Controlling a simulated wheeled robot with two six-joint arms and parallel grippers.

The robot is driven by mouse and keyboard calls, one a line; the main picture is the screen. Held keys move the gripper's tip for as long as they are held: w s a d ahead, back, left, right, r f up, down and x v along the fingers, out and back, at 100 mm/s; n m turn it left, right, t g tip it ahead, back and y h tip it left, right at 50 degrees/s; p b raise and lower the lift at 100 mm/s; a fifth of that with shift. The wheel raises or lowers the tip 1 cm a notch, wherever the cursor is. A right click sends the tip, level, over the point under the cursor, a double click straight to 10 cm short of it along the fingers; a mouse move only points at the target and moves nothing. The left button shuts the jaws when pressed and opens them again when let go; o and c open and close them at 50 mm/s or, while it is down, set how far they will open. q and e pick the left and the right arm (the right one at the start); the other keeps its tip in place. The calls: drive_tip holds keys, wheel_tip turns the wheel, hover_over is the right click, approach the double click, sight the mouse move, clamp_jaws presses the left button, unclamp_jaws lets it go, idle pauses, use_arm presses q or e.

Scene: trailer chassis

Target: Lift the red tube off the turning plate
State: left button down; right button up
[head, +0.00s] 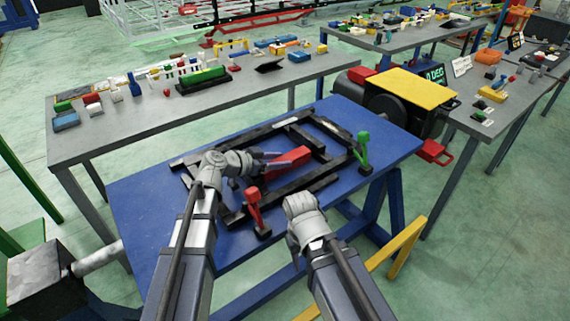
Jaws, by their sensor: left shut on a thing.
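The red tube (290,161) lies over the black trailer frame on the blue turning plate (143,205). It is tilted in the view, and I cannot tell whether it is clear of the frame. My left gripper (268,162) is shut on the left end of the red tube. My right gripper (301,206) is near the front edge of the plate, apart from the tube. Its fingers are hidden behind its wrist, so its opening does not show.
The black frame (240,130) spreads over the plate. A red upright clamp (254,202) stands at its front and a green one (363,147) at its right. A black machine with a yellow top (405,88) stands behind right. Grey tables (130,140) hold many small parts.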

use_arm(q)
drive_tip(key=shift+r, duration=0.1)
idle(0.3)
wheel_tip(320, 180, up, 10)
drive_tip(key=p, duration=1)
